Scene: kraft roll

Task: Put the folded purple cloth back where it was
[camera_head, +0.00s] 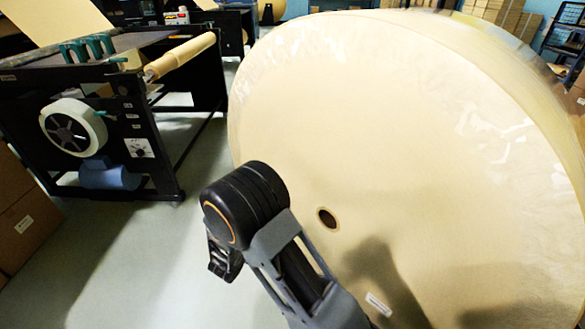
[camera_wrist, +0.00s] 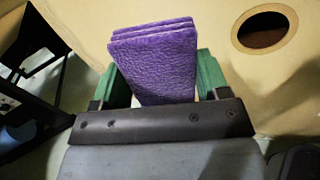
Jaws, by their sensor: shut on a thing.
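The folded purple cloth (camera_wrist: 155,60) is a thick block of several layers. It shows in the wrist view, upright between the green fingers of my gripper (camera_wrist: 155,82), which is shut on it. The cloth's lower end is hidden behind the dark bar of the gripper. In the head view my arm reaches up from the bottom, in front of the big roll, and the cloth and fingers are hidden behind it.
A huge kraft paper roll (camera_head: 400,130) with a dark core hole (camera_head: 327,218) fills the right side. A black machine (camera_head: 110,120) with a white wheel stands at the left. Cardboard boxes (camera_head: 18,215) are at the left edge. Grey floor (camera_head: 150,255) between them is clear.

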